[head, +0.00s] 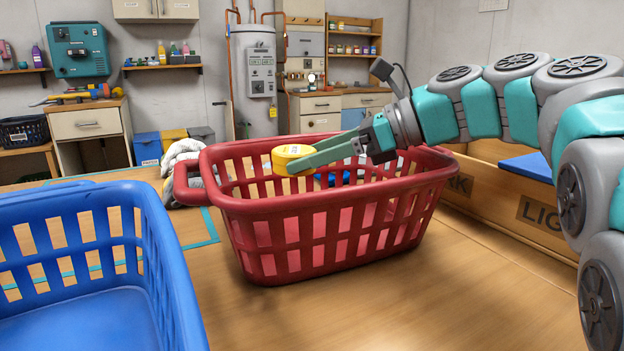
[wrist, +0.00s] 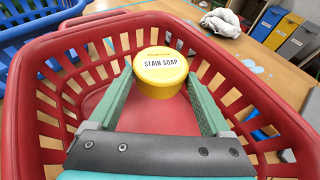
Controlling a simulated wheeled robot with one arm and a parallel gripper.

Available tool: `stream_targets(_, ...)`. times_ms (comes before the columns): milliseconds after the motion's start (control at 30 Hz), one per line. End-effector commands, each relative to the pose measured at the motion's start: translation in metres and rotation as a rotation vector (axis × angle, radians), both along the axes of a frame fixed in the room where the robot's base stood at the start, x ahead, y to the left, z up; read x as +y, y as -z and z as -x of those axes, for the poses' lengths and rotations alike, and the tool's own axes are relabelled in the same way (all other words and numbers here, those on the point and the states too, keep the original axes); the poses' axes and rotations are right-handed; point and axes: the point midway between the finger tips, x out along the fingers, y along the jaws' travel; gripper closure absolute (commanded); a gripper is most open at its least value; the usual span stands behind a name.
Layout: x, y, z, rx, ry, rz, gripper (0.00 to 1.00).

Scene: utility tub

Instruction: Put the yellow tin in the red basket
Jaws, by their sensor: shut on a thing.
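The yellow tin (head: 291,157) is round, and its lid reads "STAIN SOAP" in the wrist view (wrist: 160,70). My gripper (head: 300,160) is shut on the tin and holds it over the red basket (head: 330,235). In the wrist view my gripper's fingers (wrist: 160,88) are on either side of the tin, with the basket's walls (wrist: 38,85) around them. The tin is at about the height of the basket's rim in the head view. Part of the basket floor is hidden by the tin and my gripper.
A blue basket (head: 170,265) stands at the left front, apart from the red one. A grey-white cloth (head: 184,158) lies behind the red basket. A wooden box (head: 480,205) with lettering stands to the right. Bare tabletop (head: 370,310) is in front.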

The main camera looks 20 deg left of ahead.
Motion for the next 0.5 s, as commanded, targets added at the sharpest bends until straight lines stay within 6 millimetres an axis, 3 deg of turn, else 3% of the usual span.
stream_targets(200, 0.0, 0.028, 0.0, 0.003, 0.002, 0.002, 0.77)
stream_targets(500, 0.0, 0.03, 0.0, 0.001, -0.001, 0.0, 0.77)
